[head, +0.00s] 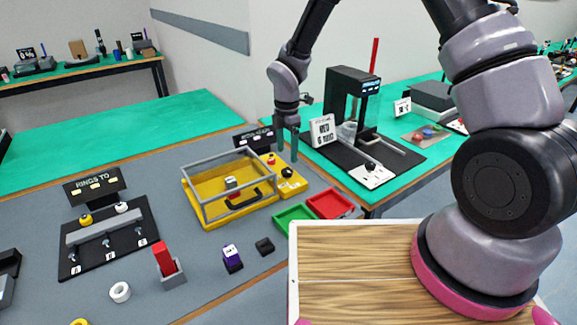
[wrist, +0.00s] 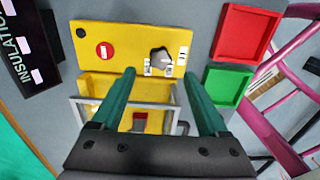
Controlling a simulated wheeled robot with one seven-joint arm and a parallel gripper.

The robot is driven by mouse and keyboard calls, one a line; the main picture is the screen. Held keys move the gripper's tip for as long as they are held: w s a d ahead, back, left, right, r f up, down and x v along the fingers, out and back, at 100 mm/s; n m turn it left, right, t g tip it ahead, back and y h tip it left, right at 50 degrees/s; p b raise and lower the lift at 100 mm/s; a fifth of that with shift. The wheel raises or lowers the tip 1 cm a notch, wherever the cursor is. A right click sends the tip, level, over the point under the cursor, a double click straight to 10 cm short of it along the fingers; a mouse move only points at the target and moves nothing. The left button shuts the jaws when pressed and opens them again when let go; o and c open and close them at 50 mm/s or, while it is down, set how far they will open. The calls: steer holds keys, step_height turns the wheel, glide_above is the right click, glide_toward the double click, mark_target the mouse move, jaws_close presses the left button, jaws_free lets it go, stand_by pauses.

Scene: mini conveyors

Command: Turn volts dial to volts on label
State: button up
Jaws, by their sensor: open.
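A black dial (head: 286,172) sits on a yellow panel (head: 291,186) beside a clear-sided yellow box (head: 205,208). In the wrist view the dial (wrist: 160,56) has small white marks around it that I cannot read. My gripper (head: 288,155) points down above the panel, with its teal fingers apart and empty. In the wrist view the open fingertips (wrist: 158,74) lie just below the dial in the picture, not touching it. A small block with a white top (head: 231,183) is inside the box; any label text on it is unreadable.
A dark "INSULATION" sign (wrist: 25,50) stands beside the panel. A red button (wrist: 104,50) is on the same panel. Red (head: 330,203) and green (head: 294,219) trays lie in front. A black machine (head: 350,92) with another knob (head: 370,167) stands behind right.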

mark_target(287, 170)
step_height(287, 170, down, 7)
steer(key=shift+r, duration=0.2)
jaws_close()
